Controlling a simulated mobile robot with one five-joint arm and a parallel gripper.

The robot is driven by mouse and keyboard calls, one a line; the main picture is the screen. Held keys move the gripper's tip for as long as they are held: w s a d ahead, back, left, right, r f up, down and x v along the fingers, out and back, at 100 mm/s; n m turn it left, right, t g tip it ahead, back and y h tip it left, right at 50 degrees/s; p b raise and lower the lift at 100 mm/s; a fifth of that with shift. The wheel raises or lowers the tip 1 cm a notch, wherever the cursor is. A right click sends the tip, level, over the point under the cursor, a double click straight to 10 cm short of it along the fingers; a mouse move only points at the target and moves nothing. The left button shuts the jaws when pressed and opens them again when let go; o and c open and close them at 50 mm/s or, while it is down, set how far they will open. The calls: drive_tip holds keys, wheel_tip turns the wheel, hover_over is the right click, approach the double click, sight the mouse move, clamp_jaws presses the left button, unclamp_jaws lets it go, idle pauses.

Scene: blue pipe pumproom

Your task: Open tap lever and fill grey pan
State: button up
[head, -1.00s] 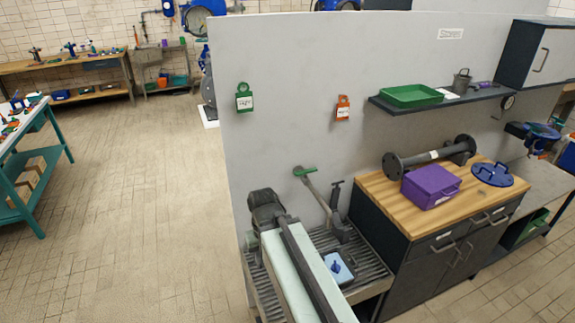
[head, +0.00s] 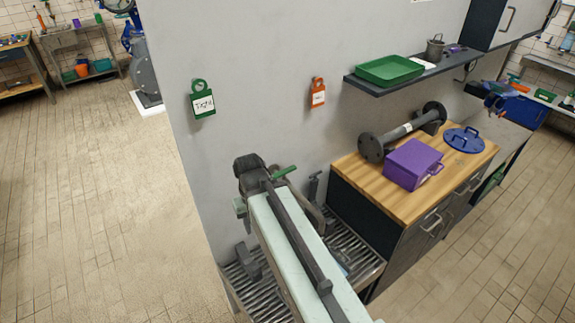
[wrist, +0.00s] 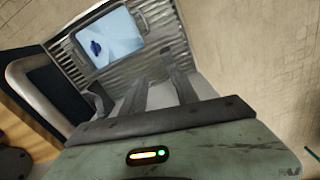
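The tap has a green-ended lever (head: 284,172) and a dark upright part (head: 315,186), above a slatted grey rack against the wall.
The slatted rack (head: 347,244) adjoins a wood-topped cabinet (head: 405,205) with a purple box (head: 412,163), a flanged pipe (head: 405,130) and a blue lid (head: 464,139). Floor at left is clear.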

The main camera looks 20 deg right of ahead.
drive_tip(key=shift+s+r, duration=0.15)
drive_tip(key=shift+s, duration=0.05)
drive_tip(key=o, duration=1.4)
drive_tip(key=w+d+r+n+t+p, duration=0.1)
drive_tip(key=w+d+r+p, duration=0.5)
drive_tip(key=d+r+p, duration=0.1)
drive_tip(key=shift+d+t+y, duration=0.3)
drive_tip(key=shift+d+t, duration=0.1)
drive_tip(key=shift+d, duration=0.2)
drive_tip(key=n+t+p, duration=0.1)
drive_tip(key=t+p, duration=0.2)
drive_tip(key=p, duration=0.1)
approach(285, 172)
drive_tip(key=w+f, duration=0.2)
drive_tip(key=b+x, duration=0.8)
drive_tip(key=shift+s+f, duration=0.2)
drive_tip(key=shift+s, duration=0.2)
drive_tip(key=shift+r, duration=0.1)
